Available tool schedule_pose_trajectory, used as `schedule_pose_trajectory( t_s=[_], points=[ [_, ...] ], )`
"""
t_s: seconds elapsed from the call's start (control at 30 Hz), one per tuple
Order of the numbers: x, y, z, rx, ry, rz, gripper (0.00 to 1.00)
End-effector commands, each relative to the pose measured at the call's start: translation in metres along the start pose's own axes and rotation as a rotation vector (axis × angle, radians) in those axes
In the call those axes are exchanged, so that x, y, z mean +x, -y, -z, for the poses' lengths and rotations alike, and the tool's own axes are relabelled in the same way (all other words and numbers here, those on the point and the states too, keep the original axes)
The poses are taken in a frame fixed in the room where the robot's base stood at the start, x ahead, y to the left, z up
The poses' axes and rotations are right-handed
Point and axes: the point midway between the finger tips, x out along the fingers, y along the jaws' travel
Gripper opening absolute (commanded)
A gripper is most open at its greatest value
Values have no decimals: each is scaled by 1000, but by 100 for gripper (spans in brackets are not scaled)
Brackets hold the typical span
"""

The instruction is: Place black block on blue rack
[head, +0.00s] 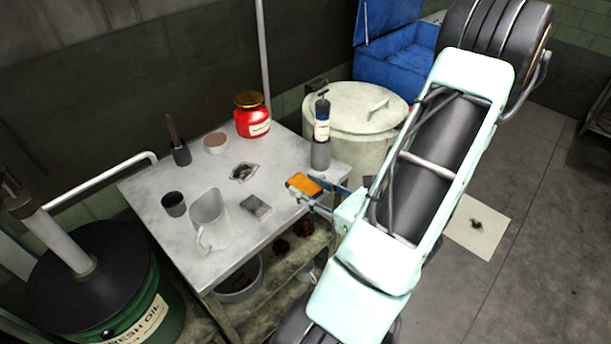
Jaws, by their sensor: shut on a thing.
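My gripper (319,193) is over the right part of the grey table. Its fingers close on a small block with an orange top and dark edges (303,185), held at the fingertips. I cannot tell whether this block touches the tabletop. A dark grey block (256,206) lies flat on the table, left of and nearer than my gripper. No plainly black block stands out. I see no clear blue rack; an open blue container (397,62) stands at the back right, partly behind my arm.
A lidded drum (350,110) stands behind the table. A green oil drum (95,285) is at left.

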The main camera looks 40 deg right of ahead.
Motion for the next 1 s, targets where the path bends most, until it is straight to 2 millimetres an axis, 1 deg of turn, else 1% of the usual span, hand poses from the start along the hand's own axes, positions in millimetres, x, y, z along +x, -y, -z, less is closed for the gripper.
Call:
schedule_pose_trajectory(
  t_s=[0.03, 0.33, 0.47, 0.57, 0.67, 0.87, 1.0],
  points=[
    [-1, 0, -3, 1, 3, 0, 0],
    [-1, -1, -1, -1, 3, -1, 0],
    [5, -5, -6, -7, 3, -29, 0],
    [17, -12, -14, -19, 4, -79, 0],
    [35, -25, -26, -35, 5, -154, 0],
    [74, -60, -50, -68, 6, -326, 0],
    [100, -90, -67, -93, 7, -447, 0]
  ],
)
